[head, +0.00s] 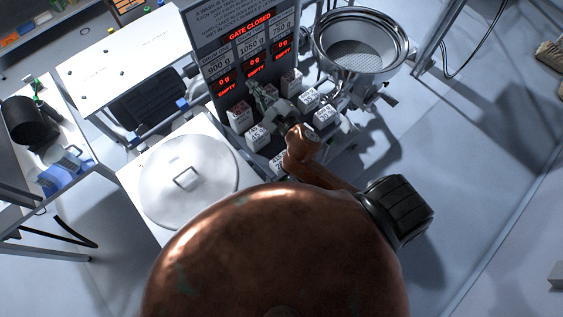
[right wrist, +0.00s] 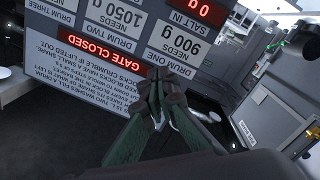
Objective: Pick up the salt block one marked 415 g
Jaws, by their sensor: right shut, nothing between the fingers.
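Several white salt blocks stand on a dark surface below the sign panel in the head view, among them a left one (head: 240,116), a front one (head: 257,137) and right ones (head: 309,98) and (head: 325,116). Their marks are too small to read, so I cannot tell which is the 415 g block. My right gripper (head: 259,94) is above and among the blocks, close to the panel. In the right wrist view the fingers (right wrist: 165,92) meet at their tips with nothing between them, in front of the panel. My left gripper is not in view.
The sign panel (head: 236,22) reads GATE CLOSED, with red EMPTY displays. A metal hopper bowl (head: 361,42) stands right of the blocks. A round lidded drum (head: 188,180) is at the left. A white table (head: 120,62) stands behind it. Open floor lies at the right.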

